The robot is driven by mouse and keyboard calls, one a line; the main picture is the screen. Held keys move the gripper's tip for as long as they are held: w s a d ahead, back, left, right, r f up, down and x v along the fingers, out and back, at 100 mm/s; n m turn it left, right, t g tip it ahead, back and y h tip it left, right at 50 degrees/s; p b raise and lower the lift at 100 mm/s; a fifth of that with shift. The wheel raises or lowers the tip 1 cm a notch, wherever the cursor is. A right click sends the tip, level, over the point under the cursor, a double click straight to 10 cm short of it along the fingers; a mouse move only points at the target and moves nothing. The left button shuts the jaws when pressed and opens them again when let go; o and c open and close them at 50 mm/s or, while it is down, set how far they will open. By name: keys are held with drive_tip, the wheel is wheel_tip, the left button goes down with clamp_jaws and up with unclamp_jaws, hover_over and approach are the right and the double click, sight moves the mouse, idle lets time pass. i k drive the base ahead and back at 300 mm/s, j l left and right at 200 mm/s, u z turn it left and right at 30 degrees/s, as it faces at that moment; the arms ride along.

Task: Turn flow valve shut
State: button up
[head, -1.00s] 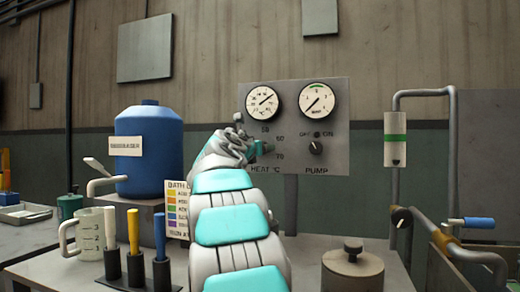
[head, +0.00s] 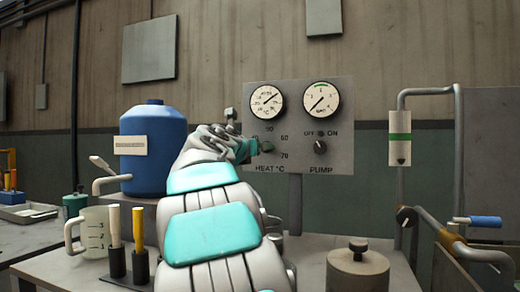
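No part in view is labelled as a flow valve. On the right pipework, a blue lever handle (head: 478,221) sticks out sideways, roughly level. A dark round knob with a pale pointer (head: 406,216) sits on the pipe to its left, below a clear flow tube with a green band (head: 399,139). My gripper (head: 258,147) is at the HEAT knob (head: 266,146) on the grey panel, well left of the pipework. The arm hides most of the gripper, so I cannot tell its opening or whether it touches the knob.
The panel (head: 342,165) carries two gauges and a black PUMP knob (head: 320,147). A lidded grey pot (head: 357,272) stands front right. A blue tank (head: 153,150), measuring jug (head: 95,232) and upright handled tools (head: 115,225) stand left. Space between panel and flow tube is open.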

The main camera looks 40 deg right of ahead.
sight(407, 217)
drive_tip(key=k+j, duration=0.1)
drive_tip(key=j, duration=0.25)
drive_tip(key=k+j, duration=0.1)
drive_tip(key=j, duration=0.2)
drive_tip(key=k+j, duration=0.15)
drive_tip(key=j, duration=0.2)
drive_tip(key=k+j, duration=0.1)
drive_tip(key=j, duration=0.25)
